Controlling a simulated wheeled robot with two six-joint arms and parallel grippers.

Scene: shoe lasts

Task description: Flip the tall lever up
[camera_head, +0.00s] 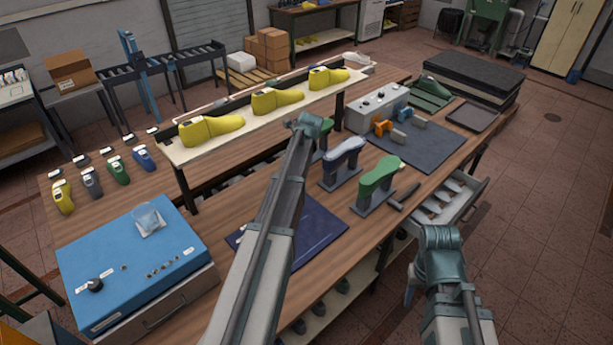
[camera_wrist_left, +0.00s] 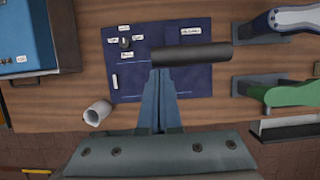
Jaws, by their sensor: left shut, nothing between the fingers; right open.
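A thick dark cylinder (camera_wrist_left: 192,54), which looks like a lever's grip, lies sideways over the dark blue panel (camera_wrist_left: 180,85) in the left wrist view. Its base and shaft cannot be made out. My left gripper (camera_wrist_left: 160,74) is shut and empty, its tips at the left part of this cylinder. Whether they touch it I cannot tell. In the head view my left arm hides the gripper and the cylinder; part of the panel (camera_head: 318,228) shows. My right gripper (camera_head: 412,290) hangs at the lower right, off the bench, open and away from the panel.
A blue box (camera_head: 130,250) with a knob and a glass stands left of the panel. A white cylinder (camera_wrist_left: 98,112) lies by the panel's near edge. Blue (camera_head: 343,155) and green (camera_head: 380,177) shoe lasts on stands are to the right. An open drawer (camera_head: 445,200) juts out at the bench front.

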